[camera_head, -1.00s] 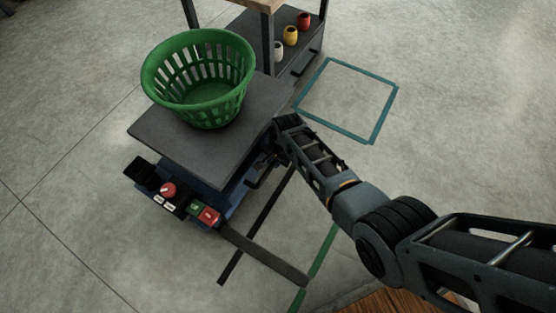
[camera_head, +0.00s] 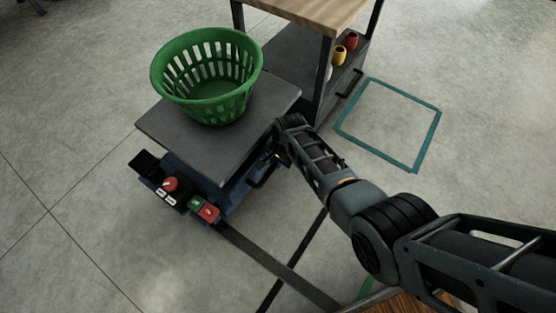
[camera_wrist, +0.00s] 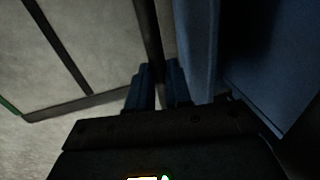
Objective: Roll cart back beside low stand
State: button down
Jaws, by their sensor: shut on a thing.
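The cart (camera_head: 175,130) has a flat dark grey top, a blue body and a small control panel with red and green buttons (camera_head: 202,208). A green slatted basket (camera_head: 205,75) stands upright on its top. The low stand (camera_head: 300,10), with a light wooden top and a dark lower shelf, is just behind and right of the cart. My gripper (camera_wrist: 160,75) is shut on a dark bar at the cart's right side, seemingly its handle (camera_head: 262,178). In the head view the fingertips are mostly hidden by my wrist and the cart top.
A teal square outline (camera_head: 426,138) lies empty on the floor right of the stand. Small red and yellow pots (camera_head: 340,56) sit on the stand's shelf. Dark floor strips (camera_head: 280,262) run in front of the cart. Open concrete floor lies to the left.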

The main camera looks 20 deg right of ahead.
jog(key=shift+w+a+r, duration=0.1)
jog(key=shift+w+a, duration=0.1)
jog(key=shift+w, duration=0.1)
jog(key=c, duration=1.1)
grip_release()
jog(key=shift+o, duration=0.2)
notch_tip(320, 180, up, 8)
jog(key=s+p, duration=0.1)
jog(key=p, duration=0.4)
jog(key=shift+s+d+f, duration=0.15)
jog(key=shift+d+f, duration=0.1)
jog(key=shift+d, duration=0.2)
